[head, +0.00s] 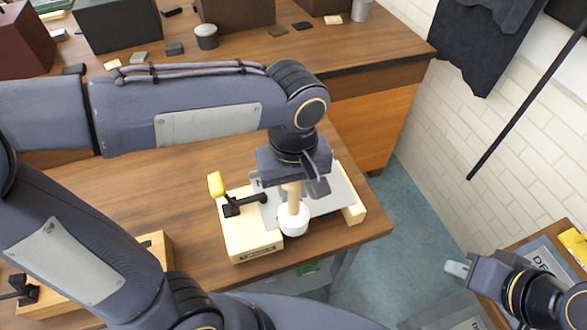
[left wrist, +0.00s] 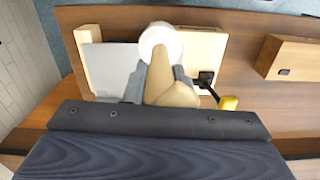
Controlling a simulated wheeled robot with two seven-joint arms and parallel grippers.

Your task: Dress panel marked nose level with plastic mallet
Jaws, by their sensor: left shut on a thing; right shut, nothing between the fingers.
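My left gripper (head: 289,187) is shut on the wooden handle of the plastic mallet. The mallet's round white head (head: 293,218) hangs below, over the front part of a grey metal panel (head: 325,196); I cannot tell whether it touches. In the left wrist view the white head (left wrist: 160,42) and tan handle (left wrist: 168,85) lie between the fingers. The panel (left wrist: 108,68) rests on a pale wooden fixture (head: 240,233), under a black toggle clamp with a yellow grip (head: 216,184). The marking on the panel is not readable. My right gripper (head: 457,269) is shut and empty, at the lower right.
A second wooden fixture (head: 150,250) stands at the left on the same bench (head: 190,180). Boxes and small parts sit on a bench behind. A tray with a labelled sheet (head: 545,258) lies at the lower right. Blue floor (head: 410,215) shows between.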

